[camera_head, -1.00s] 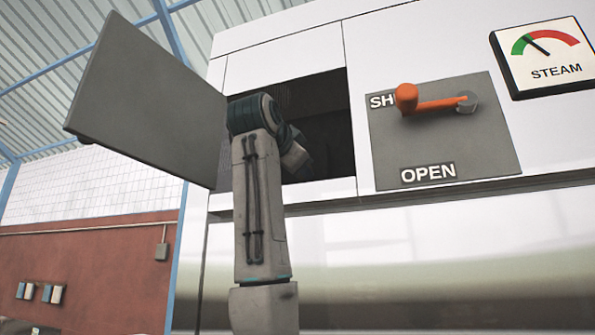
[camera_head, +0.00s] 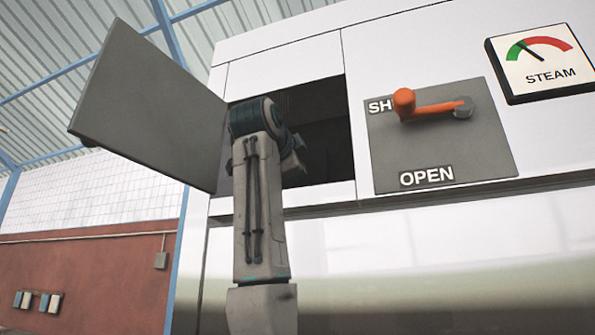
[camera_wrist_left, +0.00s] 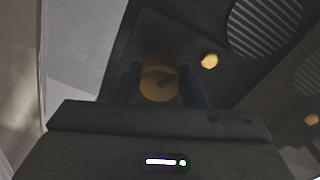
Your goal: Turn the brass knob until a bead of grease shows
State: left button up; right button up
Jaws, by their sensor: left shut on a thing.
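The brass knob (camera_wrist_left: 157,84) shows in the left wrist view, round and dull yellow, with a dark mark on its face. The fingers of my left gripper (camera_wrist_left: 161,76) stand on either side of it, shut on it. A small yellow blob (camera_wrist_left: 209,61) sits just right of the knob; I cannot tell whether it is grease or a fitting. In the head view my left arm reaches into the open compartment (camera_head: 322,115), and its own wrist and the dark interior hide the knob. My right gripper is not in view.
The grey compartment door (camera_head: 155,110) stands swung open to the left of my arm. An orange lever (camera_head: 432,107) on a SHUT/OPEN plate and a steam gauge (camera_head: 541,62) are to the right. Inside are a round slotted vent (camera_wrist_left: 262,25) and another yellowish spot (camera_wrist_left: 312,119).

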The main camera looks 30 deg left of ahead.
pick_arm(q)
jog(key=o, duration=0.8)
jog(key=shift+o, duration=0.9)
jog(key=shift+s+f, duration=0.1)
jog(key=shift+s, duration=0.15)
jog(key=b+v, duration=0.5)
jog(key=v, duration=0.5)
jog(key=shift+d, duration=0.2)
jog(key=shift+s, duration=0.1)
